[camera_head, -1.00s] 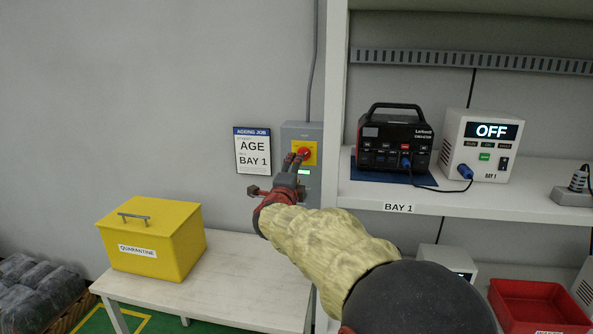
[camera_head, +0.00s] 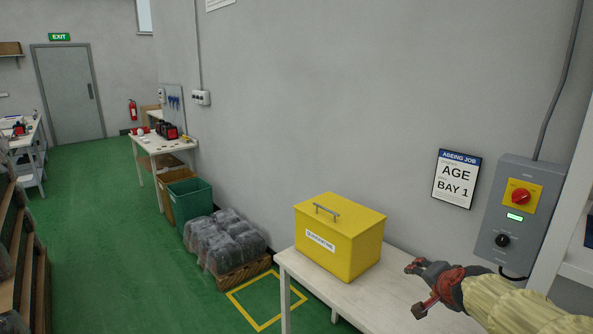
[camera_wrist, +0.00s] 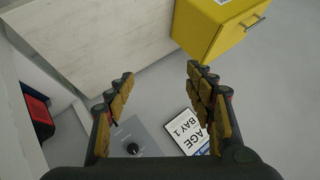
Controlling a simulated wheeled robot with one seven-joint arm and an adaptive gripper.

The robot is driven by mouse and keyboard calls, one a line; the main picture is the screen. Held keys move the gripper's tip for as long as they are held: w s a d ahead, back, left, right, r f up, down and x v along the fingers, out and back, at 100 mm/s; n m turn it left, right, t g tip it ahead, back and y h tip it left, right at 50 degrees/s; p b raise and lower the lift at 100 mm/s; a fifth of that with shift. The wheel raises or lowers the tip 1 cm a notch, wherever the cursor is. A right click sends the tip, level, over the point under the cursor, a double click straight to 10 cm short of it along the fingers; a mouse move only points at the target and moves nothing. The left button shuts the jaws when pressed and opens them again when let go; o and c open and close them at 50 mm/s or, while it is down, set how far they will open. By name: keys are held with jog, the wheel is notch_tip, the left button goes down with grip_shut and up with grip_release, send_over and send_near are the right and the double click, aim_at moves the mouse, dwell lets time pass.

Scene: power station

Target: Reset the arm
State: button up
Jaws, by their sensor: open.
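My gripper (camera_head: 416,289) is at the right of the head view, over the white table (camera_head: 345,299), at the end of my sleeved arm. It is below the job notice and left of the grey switch box (camera_head: 510,220), apart from both. In the wrist view my gripper (camera_wrist: 160,72) has its fingers spread wide with nothing between them. The switch box has a red knob (camera_head: 521,197) on a yellow plate, a lit green display and a black dial (camera_head: 502,240). The rest of my arm runs out of the picture at the lower right.
A yellow quarantine box (camera_head: 340,245) stands on the table, left of my gripper. The notice (camera_head: 456,179) reads AGE, BAY 1. A white shelf post stands close on the right. Green floor is open at left.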

jog(key=s+a+f+n+g+y+p, duration=0.1)
jog(key=s+a+n+g, duration=0.3)
jog(key=s, duration=0.7)
jog(key=s+a+f+n+g+y+p, duration=0.1)
jog(key=s+a+n, duration=0.3)
jog(key=s+a, duration=0.45)
jog(key=s+a+r+n+p, duration=0.1)
jog(key=s+r, duration=0.4)
jog(key=s, duration=0.5)
jog(key=shift+s+n+p, duration=0.3)
jog(key=shift+n+p, duration=0.45)
jog(key=shift+n, duration=0.45)
